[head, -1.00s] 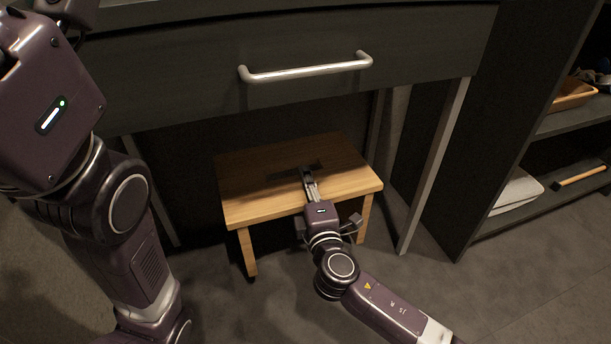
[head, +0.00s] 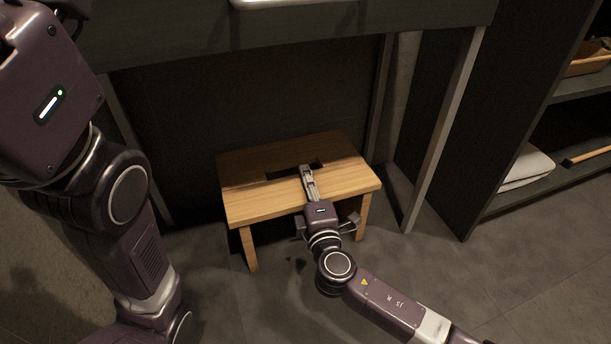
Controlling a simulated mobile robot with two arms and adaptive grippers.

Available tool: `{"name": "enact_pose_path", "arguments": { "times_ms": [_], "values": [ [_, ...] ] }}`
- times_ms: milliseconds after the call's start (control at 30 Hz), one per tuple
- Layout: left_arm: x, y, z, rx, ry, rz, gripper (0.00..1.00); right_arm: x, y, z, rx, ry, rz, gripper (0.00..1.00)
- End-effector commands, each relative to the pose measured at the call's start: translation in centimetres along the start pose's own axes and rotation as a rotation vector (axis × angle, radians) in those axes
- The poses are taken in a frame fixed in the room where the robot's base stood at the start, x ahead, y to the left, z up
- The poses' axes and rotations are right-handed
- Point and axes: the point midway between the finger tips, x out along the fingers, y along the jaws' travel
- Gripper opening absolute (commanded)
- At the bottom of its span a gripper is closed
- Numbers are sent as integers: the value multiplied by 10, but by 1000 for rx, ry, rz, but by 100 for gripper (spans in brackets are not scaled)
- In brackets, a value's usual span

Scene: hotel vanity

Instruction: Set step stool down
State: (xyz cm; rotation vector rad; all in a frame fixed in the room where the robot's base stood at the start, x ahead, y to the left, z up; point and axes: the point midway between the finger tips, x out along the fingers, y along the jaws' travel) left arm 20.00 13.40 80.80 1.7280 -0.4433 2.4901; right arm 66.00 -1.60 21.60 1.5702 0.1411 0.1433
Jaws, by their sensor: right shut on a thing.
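The wooden step stool (head: 258,204) is upright in the middle of the head view, below the vanity drawer. It has a dark handle slot in its top. My right gripper (head: 306,170) reaches over the stool's front edge and is shut on the stool at the slot; its fingertips are partly hidden there. I cannot tell for sure whether the stool's feet touch the floor. My left arm fills the left side of the view, but its gripper is outside the picture.
The dark vanity (head: 300,42) overhangs behind the stool, with a metal leg (head: 443,135) to the right. An open shelf unit at the right holds folded towels (head: 527,168) and a wooden tray (head: 588,62). The grey floor (head: 480,290) in front is clear.

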Motion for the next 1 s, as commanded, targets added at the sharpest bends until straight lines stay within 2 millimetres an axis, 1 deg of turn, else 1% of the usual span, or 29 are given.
{"name": "enact_pose_path", "arguments": {
  "times_ms": [33, 333, 367, 500, 833, 967, 1000],
  "values": [
    [-2, 0, 0, 0, -1, 0, 40, 2, 6, -1, 2, 1, 15, 0],
    [-1, 0, 0, 0, -2, 0, 40, 1, 6, -1, 3, 1, 13, 0],
    [-1, 0, 0, 0, -2, 0, 40, 0, -2, 0, 0, 0, 1, 14],
    [-1, 0, 0, 1, -2, 0, 40, 0, -2, 0, 0, 0, 1, 30],
    [0, 0, 1, 1, -2, 0, 40, -1, 0, 0, 1, 1, 1, 31],
    [9, -2, 4, 1, -2, 0, 40, -14, 2, -1, 2, 1, -2, 31],
    [13, -3, 5, 1, -2, 0, 40, -20, 2, 0, 2, 1, -3, 31]
  ]
}}
